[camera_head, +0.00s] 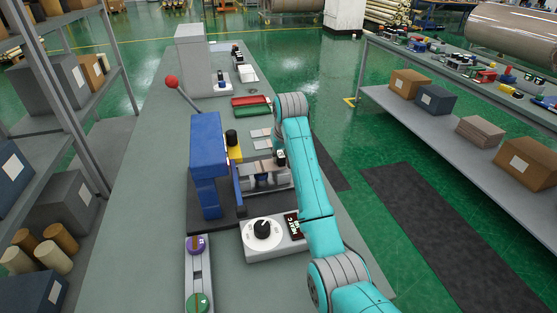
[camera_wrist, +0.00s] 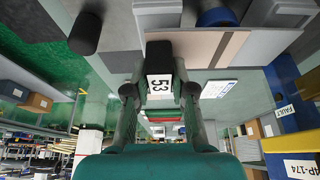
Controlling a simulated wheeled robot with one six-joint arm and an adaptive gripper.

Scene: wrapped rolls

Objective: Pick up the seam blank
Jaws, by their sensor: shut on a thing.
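A dark block with a white label reading 53, which I take to be the seam blank (camera_wrist: 159,86), sits between the fingers of my gripper (camera_wrist: 159,100) in the wrist view. The fingers are shut on its two sides. In the head view my gripper (camera_head: 279,165) is mostly hidden by my arm, over the blue-framed machine. A small dark, white-labelled part shows there beside my wrist.
The blue machine frame (camera_head: 206,160) stands left of my gripper, with a red-knobbed lever (camera_head: 172,82) behind it. A dial box (camera_head: 262,238) is in front. Red and green trays (camera_head: 250,101) and small flat plates (camera_head: 261,133) lie farther back. Shelves flank the bench.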

